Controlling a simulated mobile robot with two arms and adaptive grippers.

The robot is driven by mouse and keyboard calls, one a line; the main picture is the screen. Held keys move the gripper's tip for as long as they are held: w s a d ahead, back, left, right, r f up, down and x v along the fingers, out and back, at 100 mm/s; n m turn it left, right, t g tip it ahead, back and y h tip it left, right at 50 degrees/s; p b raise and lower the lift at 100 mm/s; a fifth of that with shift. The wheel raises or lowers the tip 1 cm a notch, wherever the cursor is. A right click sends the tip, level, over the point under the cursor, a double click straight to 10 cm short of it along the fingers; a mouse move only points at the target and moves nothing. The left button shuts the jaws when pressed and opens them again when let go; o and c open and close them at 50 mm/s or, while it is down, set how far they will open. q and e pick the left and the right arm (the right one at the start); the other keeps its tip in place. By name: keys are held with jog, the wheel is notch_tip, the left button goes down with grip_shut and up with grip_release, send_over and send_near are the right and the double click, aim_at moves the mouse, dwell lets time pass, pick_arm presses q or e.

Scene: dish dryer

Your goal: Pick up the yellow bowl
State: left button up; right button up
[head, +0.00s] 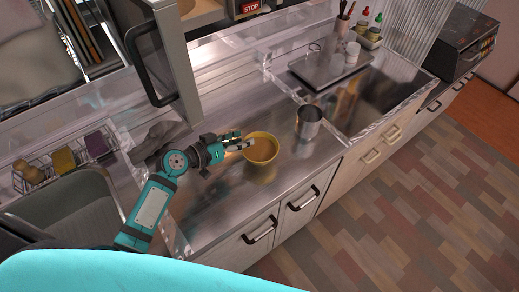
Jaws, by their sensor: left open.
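The yellow bowl (261,150) stands upright on the steel counter, near the middle of the head view. My left gripper (243,142) reaches in from the left at the height of the bowl's rim. It is open, with its fingers at the bowl's left edge. I cannot tell whether a finger touches the rim. My right gripper is not in view.
A metal cup (308,122) stands to the right of the bowl on the counter (215,215). A sink (75,205) and a wire rack with sponges (65,160) lie at the left.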

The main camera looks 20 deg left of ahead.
pick_arm(q)
jog(key=shift+x, duration=1.45)
jog(key=shift+s, duration=0.1)
grip_shut()
